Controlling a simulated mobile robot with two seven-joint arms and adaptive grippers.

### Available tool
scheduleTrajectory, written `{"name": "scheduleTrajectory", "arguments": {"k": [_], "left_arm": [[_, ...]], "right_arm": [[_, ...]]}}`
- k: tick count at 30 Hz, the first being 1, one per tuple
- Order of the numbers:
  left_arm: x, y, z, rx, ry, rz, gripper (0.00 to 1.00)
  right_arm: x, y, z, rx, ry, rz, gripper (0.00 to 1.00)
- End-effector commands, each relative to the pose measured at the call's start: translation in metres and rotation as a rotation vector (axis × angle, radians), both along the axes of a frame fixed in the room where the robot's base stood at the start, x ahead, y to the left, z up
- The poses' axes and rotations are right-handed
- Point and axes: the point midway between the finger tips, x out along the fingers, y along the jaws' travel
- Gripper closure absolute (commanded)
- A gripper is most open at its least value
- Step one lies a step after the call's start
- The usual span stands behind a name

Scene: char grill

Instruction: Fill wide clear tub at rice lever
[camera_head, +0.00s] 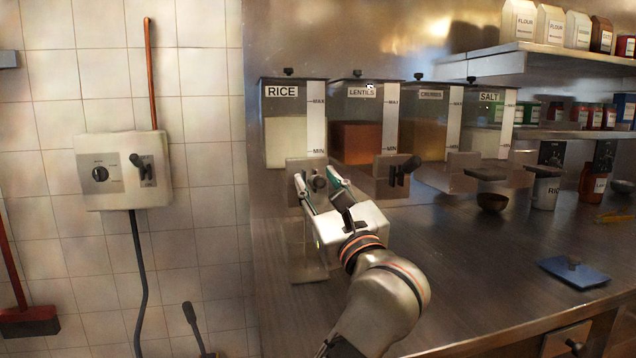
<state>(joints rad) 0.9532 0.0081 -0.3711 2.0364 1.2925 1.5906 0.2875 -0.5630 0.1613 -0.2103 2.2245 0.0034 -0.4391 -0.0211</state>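The rice dispenser (290,135), labelled RICE, is the leftmost of a row of wall dispensers.
Dispensers for lentils (362,140), a brownish food (425,140) and salt (489,125) stand to the right. The counter's middle is clear.

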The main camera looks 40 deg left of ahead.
Motion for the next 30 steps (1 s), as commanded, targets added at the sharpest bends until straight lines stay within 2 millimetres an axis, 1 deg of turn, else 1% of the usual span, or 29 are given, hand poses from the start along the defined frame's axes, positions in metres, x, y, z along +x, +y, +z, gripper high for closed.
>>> {"name": "scheduleTrajectory", "arguments": {"k": [5, 12, 18, 24, 30], "left_arm": [[-0.013, -0.022, -0.010, -0.003, 0.003, -0.005, 0.66], [-0.039, -0.060, -0.027, -0.003, 0.003, -0.004, 0.66], [-0.055, -0.082, -0.035, -0.003, 0.001, -0.003, 0.66], [-0.061, -0.090, -0.038, -0.002, 0.001, -0.002, 0.66], [-0.061, -0.091, -0.038, -0.001, 0.000, -0.001, 0.66]], "right_arm": [[0.000, 0.000, 0.000, 0.000, -0.001, 0.001, 0.60], [0.001, 0.000, 0.001, 0.000, -0.002, 0.001, 0.60], [0.001, 0.000, 0.001, 0.000, -0.002, 0.001, 0.60], [0.001, 0.000, 0.001, 0.000, -0.002, 0.001, 0.60], [0.001, 0.000, 0.001, -0.001, -0.002, 0.001, 0.60]]}}
